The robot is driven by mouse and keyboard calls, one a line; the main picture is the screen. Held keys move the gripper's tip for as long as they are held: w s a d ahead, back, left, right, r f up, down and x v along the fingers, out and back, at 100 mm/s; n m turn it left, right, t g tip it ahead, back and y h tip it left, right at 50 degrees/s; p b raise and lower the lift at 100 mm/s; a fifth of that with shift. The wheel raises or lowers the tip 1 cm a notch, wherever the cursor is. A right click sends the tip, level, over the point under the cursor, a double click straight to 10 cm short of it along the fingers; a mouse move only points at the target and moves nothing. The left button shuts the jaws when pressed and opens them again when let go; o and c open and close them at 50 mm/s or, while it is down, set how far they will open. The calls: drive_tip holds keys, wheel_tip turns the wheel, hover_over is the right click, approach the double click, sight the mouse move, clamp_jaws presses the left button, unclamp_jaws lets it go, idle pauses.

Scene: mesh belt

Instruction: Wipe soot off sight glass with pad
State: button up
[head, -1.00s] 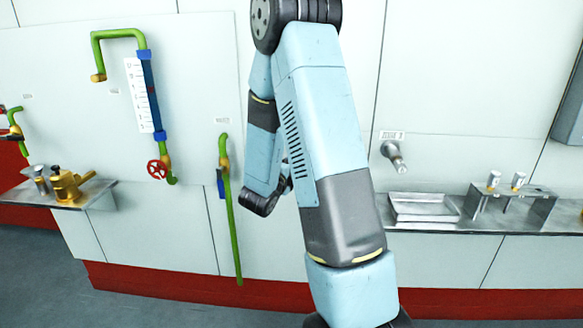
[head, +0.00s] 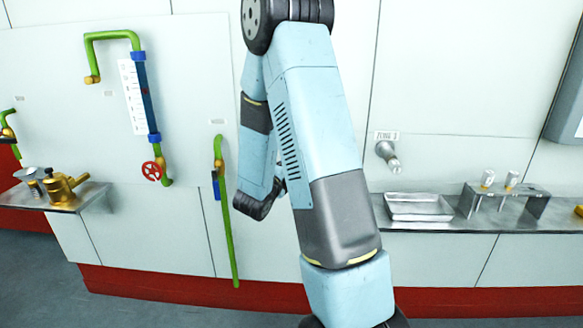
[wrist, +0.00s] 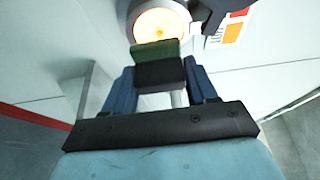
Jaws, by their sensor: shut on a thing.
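In the wrist view, my gripper (wrist: 160,82) has its blue fingers shut on a block-shaped pad with a dark body and a green face (wrist: 157,50). The round sight glass (wrist: 158,20) glows yellow-orange inside a pale ring, straight beyond the pad at the top of the picture. The pad overlaps its lower edge in this view; I cannot tell whether they touch. Soot on the glass cannot be made out clearly. In the head view, my gripper, the pad and this round glass do not show.
A dark fixture (wrist: 212,10) and an orange-and-white sign (wrist: 234,30) are close right of the glass. In the head view, the wall carries green pipework with a blue gauge (head: 146,95), a red handwheel (head: 153,171), a nozzle (head: 388,156) and a shelf with a metal tray (head: 418,207).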

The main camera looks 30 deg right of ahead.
drive_tip(key=w+d, duration=0.3)
drive_tip(key=w, duration=0.2)
drive_tip(key=shift+d, duration=0.25)
drive_tip(key=shift+w+d, duration=0.3)
drive_tip(key=shift+w, duration=0.2)
drive_tip(key=shift+w+d, duration=0.25)
drive_tip(key=shift+w, duration=0.2)
idle(1.1)
drive_tip(key=shift+s+d, duration=0.1)
drive_tip(key=s+d, duration=0.3)
drive_tip(key=d, duration=0.2)
drive_tip(key=shift+s+d, duration=0.2)
drive_tip(key=shift+s, duration=0.15)
idle(0.6)
drive_tip(key=shift+a, duration=0.1)
drive_tip(key=w+a, duration=0.4)
drive_tip(key=a, duration=0.1)
drive_tip(key=shift+a, duration=0.2)
idle(0.6)
